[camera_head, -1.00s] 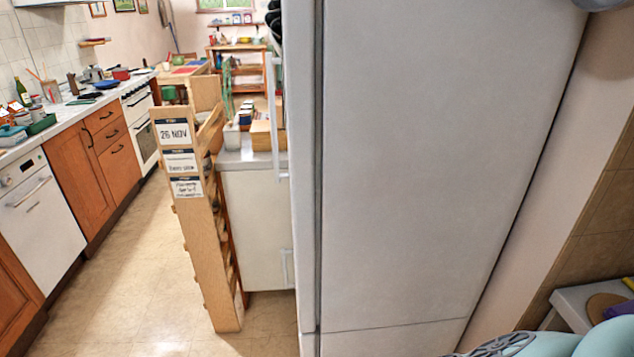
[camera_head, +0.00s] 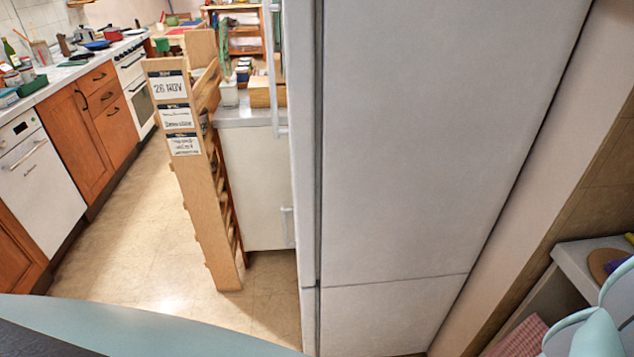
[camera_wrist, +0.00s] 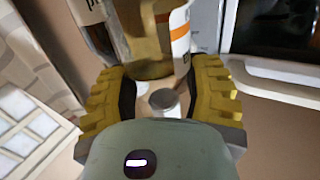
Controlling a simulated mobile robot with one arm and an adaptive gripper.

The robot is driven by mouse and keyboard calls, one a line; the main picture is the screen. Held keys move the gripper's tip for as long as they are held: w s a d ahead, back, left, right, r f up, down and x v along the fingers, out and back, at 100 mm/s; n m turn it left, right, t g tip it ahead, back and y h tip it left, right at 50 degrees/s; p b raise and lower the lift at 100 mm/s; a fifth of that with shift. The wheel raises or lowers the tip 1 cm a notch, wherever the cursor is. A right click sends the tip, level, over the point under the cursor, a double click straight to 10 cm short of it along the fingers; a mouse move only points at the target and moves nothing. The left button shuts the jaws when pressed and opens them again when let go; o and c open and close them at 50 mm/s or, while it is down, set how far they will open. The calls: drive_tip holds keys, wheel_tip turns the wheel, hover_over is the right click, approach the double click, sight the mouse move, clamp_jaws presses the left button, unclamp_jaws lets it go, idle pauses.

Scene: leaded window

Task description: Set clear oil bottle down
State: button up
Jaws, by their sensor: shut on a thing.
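The clear oil bottle (camera_wrist: 150,62) shows in the wrist view, with yellowish contents and a white and orange label on its right side. A pale round cap (camera_wrist: 164,99) is at its near end. My gripper (camera_wrist: 162,92) has its yellow ribbed fingers on either side of the near end and is shut on the bottle. The bottle's far end is cut off by the top of the picture, so what lies under it is hidden. Neither the gripper fingers nor the bottle shows in the head view.
A tall pale fridge (camera_head: 410,150) fills the middle of the head view. A wooden rack (camera_head: 200,190) stands left of it. Open floor (camera_head: 130,240) lies between rack and left counter (camera_head: 60,75). A pale surface (camera_head: 580,262) is at lower right. A dark-fronted appliance (camera_wrist: 285,30) shows in the wrist view.

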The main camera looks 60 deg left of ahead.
drive_tip(key=shift+w+d+f+p, duration=0.1)
drive_tip(key=shift+w+f+p, duration=0.1)
drive_tip(key=shift+f, duration=0.7)
drive_tip(key=shift+w+d+f+p, duration=0.1)
drive_tip(key=shift+w+f, duration=0.1)
drive_tip(key=shift+f, duration=0.65)
drive_tip(key=shift+f, duration=0.2)
drive_tip(key=o, duration=1.3)
